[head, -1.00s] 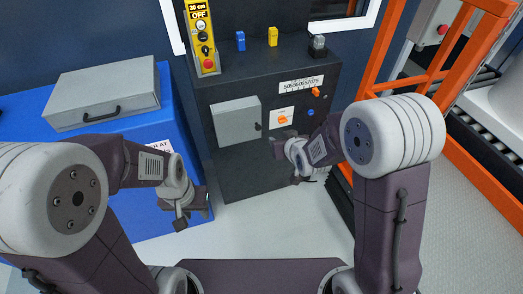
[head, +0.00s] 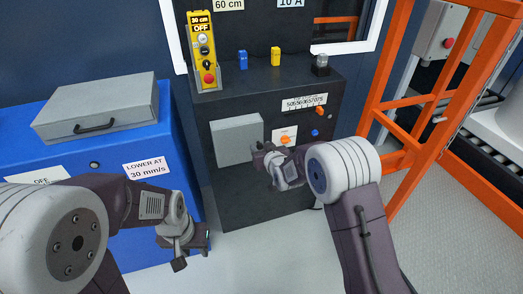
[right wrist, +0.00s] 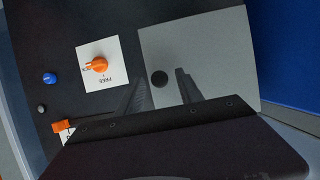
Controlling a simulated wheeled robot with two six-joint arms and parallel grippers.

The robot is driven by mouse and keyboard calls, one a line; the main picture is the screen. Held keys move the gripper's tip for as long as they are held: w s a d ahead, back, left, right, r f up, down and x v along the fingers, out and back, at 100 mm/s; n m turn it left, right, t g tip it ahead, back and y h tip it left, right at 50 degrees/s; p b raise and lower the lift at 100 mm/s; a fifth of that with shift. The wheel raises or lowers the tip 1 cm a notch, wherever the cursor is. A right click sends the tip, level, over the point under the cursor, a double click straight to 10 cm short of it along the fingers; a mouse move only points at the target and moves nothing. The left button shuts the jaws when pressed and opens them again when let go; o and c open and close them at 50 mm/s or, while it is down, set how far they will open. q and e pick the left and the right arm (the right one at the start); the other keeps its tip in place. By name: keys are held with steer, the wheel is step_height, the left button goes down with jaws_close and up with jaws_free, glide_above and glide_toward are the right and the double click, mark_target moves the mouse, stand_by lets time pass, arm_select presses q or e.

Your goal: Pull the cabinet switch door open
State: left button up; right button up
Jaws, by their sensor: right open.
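The switch door is a flat grey square panel (head: 237,139) on the front of the black cabinet (head: 262,205). It looks shut, flush with the cabinet front. In the right wrist view the door (right wrist: 215,50) carries a round black knob (right wrist: 159,78) near one edge. My right gripper (head: 259,157) is at the door's right edge in the head view and hides the knob there. Its fingers (right wrist: 160,76) are open, one on each side of the knob in the picture; contact cannot be told. My left gripper (head: 193,244) hangs before the blue cabinet, away from the door, its jaw gap unclear.
Orange knobs (right wrist: 99,65) and a blue button (right wrist: 50,78) sit beside the door. A yellow control pendant (head: 204,50) stands on the black cabinet. The blue cabinet (head: 110,175) bears a grey case (head: 97,107). An orange frame (head: 405,110) stands on the right.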

jaws_close()
stand_by(1.4)
